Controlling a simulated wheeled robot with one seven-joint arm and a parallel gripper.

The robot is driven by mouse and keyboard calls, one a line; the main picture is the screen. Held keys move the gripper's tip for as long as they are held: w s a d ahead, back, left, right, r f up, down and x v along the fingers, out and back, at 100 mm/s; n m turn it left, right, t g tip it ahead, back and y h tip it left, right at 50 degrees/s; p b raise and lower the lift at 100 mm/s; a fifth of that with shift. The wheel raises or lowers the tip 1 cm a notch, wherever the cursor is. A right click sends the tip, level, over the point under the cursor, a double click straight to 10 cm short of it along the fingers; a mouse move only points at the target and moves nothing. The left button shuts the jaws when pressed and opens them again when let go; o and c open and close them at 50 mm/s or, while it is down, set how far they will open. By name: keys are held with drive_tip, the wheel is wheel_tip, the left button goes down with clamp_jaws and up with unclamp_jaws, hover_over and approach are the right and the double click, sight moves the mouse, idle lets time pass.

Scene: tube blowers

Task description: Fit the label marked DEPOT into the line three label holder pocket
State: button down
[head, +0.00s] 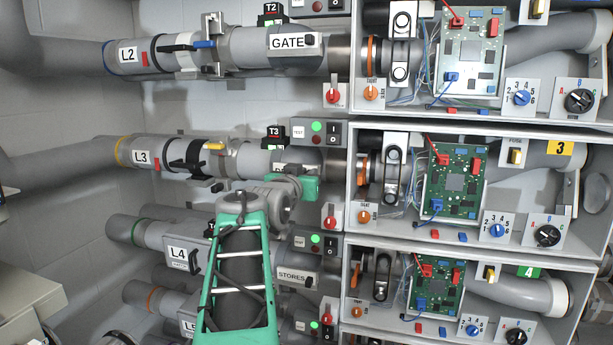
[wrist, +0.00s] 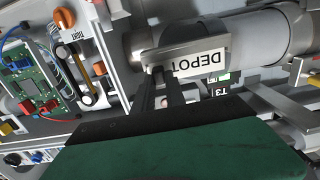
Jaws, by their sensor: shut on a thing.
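The white label marked DEPOT (wrist: 203,66) shows upside down in the wrist view, at the line three pipe (wrist: 262,38). My gripper (wrist: 163,74) has its dark fingers closed on the label's left end there. The grey label holder (wrist: 185,48) lies along the label's upper edge; I cannot tell how far the label sits in its pocket. In the head view my green gripper (head: 300,184) is at the L3 pipe, left of the line three box, and hides most of the label and holder.
The GATE label (head: 289,42) sits on the pipe above and the STORES label (head: 293,276) below. The T3 tag (head: 275,133) and a switch box (head: 318,132) stand just above my gripper. The line three box (head: 352,185) with its circuit board is close on the right.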

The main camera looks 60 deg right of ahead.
drive_tip(key=shift+f, duration=0.2)
drive_tip(key=c, duration=1.3)
unclamp_jaws()
drive_tip(key=s+a+b, duration=0.1)
drive_tip(key=a+b, duration=0.1)
drive_tip(key=a, duration=0.5)
drive_tip(key=shift+a+r, duration=0.2)
drive_tip(key=shift+a, duration=0.15)
